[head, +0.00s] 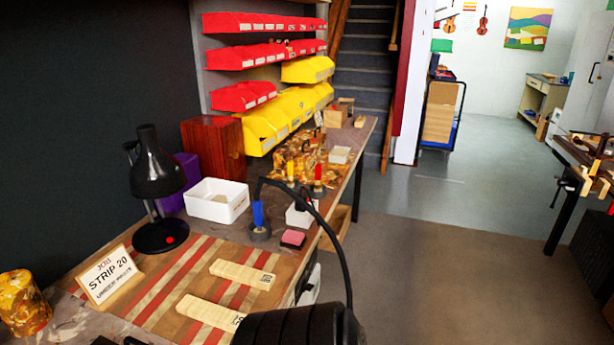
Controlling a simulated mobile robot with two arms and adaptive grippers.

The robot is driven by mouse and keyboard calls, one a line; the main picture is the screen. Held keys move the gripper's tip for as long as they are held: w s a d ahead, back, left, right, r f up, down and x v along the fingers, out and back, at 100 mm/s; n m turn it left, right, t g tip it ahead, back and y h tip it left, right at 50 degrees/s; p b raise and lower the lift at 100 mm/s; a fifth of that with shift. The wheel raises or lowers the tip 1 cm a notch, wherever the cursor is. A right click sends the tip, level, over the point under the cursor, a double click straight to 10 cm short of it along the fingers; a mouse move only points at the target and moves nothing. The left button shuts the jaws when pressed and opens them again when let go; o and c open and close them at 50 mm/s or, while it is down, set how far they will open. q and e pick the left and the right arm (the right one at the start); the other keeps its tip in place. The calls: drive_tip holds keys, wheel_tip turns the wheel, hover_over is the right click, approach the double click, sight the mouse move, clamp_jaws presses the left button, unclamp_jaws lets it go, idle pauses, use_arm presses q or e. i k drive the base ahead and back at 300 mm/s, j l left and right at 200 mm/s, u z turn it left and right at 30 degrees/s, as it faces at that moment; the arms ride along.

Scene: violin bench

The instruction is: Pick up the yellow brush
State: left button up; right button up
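A small upright yellow handle (291,171) stands on the bench beyond the white tray, beside a similar red handle (318,171). It looks like the yellow brush, but it is too small to make out bristles. A blue handle (258,214) stands nearer, in a grey round holder (260,231). Neither of my grippers' fingers shows in the head view. A black rounded part with a cable, likely of my own arm, fills the bottom middle and hides part of the bench's front edge.
The bench (110,245) holds a black lamp (160,185), white tray (217,201), pink-topped block (292,239), sign (108,275) and two pale wooden strips (242,275). Red bins (245,53) and yellow bins (265,127) hang above the back. Open floor (430,260) lies to the right.

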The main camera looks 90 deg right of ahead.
sight(290, 164)
drive_tip(key=z, duration=0.45)
drive_tip(key=k+z, duration=0.15)
drive_tip(key=z, duration=0.8)
drive_tip(key=k+z, duration=0.15)
drive_tip(key=z, duration=0.8)
drive_tip(key=k+l+z, duration=0.15)
drive_tip(key=u, duration=2.6)
drive_tip(key=z, duration=2.6)
drive_tip(key=l+u, duration=0.1)
drive_tip(key=u, duration=0.55)
